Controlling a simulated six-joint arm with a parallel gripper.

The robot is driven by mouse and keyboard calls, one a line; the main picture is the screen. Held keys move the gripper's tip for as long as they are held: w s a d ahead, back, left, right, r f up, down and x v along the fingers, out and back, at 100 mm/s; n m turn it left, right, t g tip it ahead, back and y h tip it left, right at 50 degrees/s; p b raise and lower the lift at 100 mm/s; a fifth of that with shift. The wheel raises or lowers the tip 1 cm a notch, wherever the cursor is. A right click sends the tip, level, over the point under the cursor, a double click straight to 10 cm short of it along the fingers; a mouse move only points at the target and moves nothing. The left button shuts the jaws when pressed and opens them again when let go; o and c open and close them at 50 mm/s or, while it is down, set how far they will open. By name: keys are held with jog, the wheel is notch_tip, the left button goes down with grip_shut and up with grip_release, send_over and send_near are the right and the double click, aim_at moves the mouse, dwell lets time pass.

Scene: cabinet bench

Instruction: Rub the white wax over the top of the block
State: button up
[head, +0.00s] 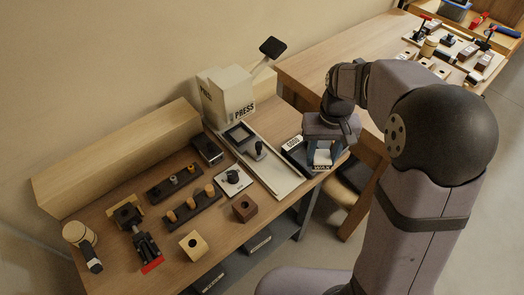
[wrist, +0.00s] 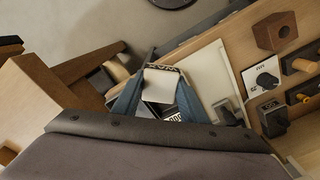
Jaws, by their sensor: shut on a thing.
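The white wax (head: 322,158), with a dark-lettered label on its front, is held at the right end of the bench. My gripper (head: 323,146) is shut on it. In the wrist view the wax (wrist: 161,80) sits between the two blue-grey fingers of my gripper (wrist: 158,98). A dark brown block (head: 245,208) with a hole stands at the bench's front edge, well left of my gripper; it shows at the wrist view's top right (wrist: 276,31). A pale wooden block (head: 193,246), also with a hole, stands further left. I cannot tell which block the task means.
A black tray marked GOOD (head: 296,154) lies beside my gripper. The cream press (head: 228,98) and its long pale base (head: 279,180) stand between my gripper and the dial plate (head: 233,180). Peg racks (head: 191,207) and a red-ended clamp (head: 146,250) stand left.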

jog(key=s+a+n+p, duration=0.2)
jog(key=s+a+p, duration=0.1)
jog(key=a, duration=0.4)
jog(key=s+a+r+n+p, duration=0.1)
jog(key=s+a+n+p, duration=0.1)
jog(key=s+a+p, duration=0.2)
jog(key=s+a+r+n+p, duration=0.1)
jog(key=s+a+n+p, duration=0.2)
jog(key=a, duration=0.6)
jog(key=shift+s+a+r+p, duration=0.1)
jog(key=shift+s+a+p, duration=0.2)
jog(key=shift+p, duration=0.05)
jog(key=s+a+n+p, duration=0.35)
jog(key=s+a, duration=0.25)
jog(key=a, duration=0.2)
jog(key=s+a+n+p, duration=0.2)
jog(key=s+a+p, duration=0.35)
jog(key=a, duration=0.35)
jog(key=w+a+r+m+b, duration=0.1)
jog(key=a+r+m, duration=0.2)
jog(key=a, duration=0.7)
jog(key=shift+w+a+r+m, duration=0.2)
jog(key=shift+a+m, duration=0.15)
jog(key=shift+m, duration=0.4)
jog(key=shift+f, duration=0.1)
